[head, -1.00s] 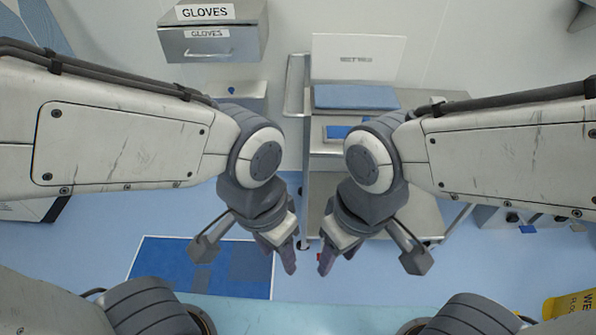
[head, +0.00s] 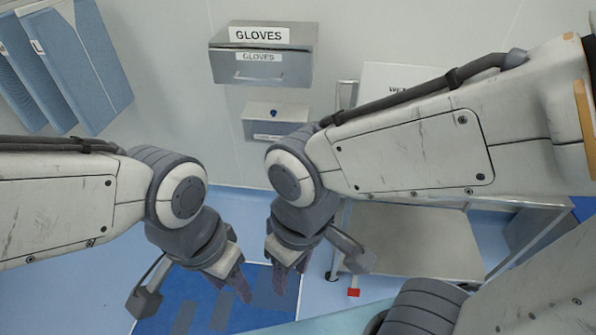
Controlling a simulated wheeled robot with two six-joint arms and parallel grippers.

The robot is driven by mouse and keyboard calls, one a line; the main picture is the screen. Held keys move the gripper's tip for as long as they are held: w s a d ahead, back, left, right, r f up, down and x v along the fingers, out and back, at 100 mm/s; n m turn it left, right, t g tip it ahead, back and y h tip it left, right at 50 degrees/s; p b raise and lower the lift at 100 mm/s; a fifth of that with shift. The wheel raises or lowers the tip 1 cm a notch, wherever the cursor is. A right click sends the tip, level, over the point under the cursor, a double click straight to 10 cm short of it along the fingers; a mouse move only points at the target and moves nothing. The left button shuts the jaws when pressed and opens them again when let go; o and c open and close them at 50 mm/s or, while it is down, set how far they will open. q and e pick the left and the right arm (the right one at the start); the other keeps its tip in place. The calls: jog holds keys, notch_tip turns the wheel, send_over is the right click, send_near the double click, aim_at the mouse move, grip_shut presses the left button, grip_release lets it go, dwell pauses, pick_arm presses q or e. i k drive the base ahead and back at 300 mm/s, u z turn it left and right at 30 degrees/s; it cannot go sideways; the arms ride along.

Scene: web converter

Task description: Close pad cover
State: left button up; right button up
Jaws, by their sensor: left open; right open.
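The white upright panel (head: 388,76) with lettering starting "WE" is at upper centre-right in the head view and looks like the pad cover. It stands raised at the back of the metal cart (head: 410,240). My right arm crosses in front of it and hides most of it, along with the cart top where the blue pad lay. My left gripper (head: 241,284) is open and empty, pointing down over the floor, left of the cart. My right gripper (head: 290,272) is open and empty, just left of the cart. Neither gripper touches the cover.
A metal gloves box (head: 262,68) is on the wall, with a smaller box (head: 272,130) carrying a blue knob below it. Blue panels (head: 88,60) hang at upper left. A dark blue floor mat (head: 190,310) lies below my grippers. The cart's lower shelf looks empty.

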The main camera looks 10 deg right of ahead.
aim_at(378, 81)
jog(key=u, duration=0.3)
jog(key=i, duration=0.75)
jog(key=z, duration=0.65)
jog(key=i, duration=0.75)
jog(key=z, duration=0.8)
